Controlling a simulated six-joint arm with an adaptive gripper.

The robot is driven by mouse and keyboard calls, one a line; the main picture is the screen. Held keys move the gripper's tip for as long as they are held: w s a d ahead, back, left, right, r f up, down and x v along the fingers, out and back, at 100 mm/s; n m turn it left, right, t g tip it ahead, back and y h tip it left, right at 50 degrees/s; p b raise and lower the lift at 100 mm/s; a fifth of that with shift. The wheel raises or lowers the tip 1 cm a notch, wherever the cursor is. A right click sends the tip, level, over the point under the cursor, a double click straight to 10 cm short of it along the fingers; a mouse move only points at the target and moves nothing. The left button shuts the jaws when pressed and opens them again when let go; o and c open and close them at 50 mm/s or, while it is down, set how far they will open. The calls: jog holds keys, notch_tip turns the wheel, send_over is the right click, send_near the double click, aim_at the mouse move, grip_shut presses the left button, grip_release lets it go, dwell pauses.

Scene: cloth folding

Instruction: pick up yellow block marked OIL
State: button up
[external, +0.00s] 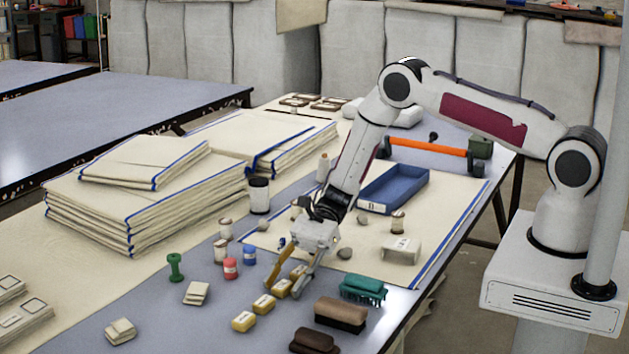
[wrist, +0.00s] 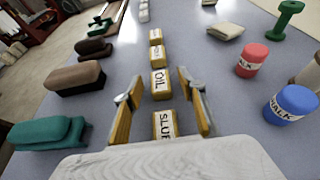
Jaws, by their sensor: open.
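The yellow block marked OIL (wrist: 160,84) has a white label and stands second in a row of similar yellow blocks. My gripper (wrist: 158,92) is open, with one fingertip on each side of the row near the OIL block. A gap shows between the block and each finger. A yellow block whose label seems to read SLUB (wrist: 163,125) is nearer my palm, between the fingers. In the external view my gripper (external: 282,291) is low over the row, and the OIL block (external: 281,287) appears between its fingertips, partly hidden.
Two more yellow blocks (external: 263,304) continue the row toward the front. A teal brush (external: 362,289) and a brown brush (external: 341,315) lie right of it. Red (external: 230,268) and blue (external: 249,255) chalk jars stand left. A blue tray (external: 394,190) is behind.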

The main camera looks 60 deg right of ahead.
aim_at(286, 281)
jog(key=c, duration=1)
jog(key=shift+r, duration=0.15)
jog(key=shift+r, duration=4.9)
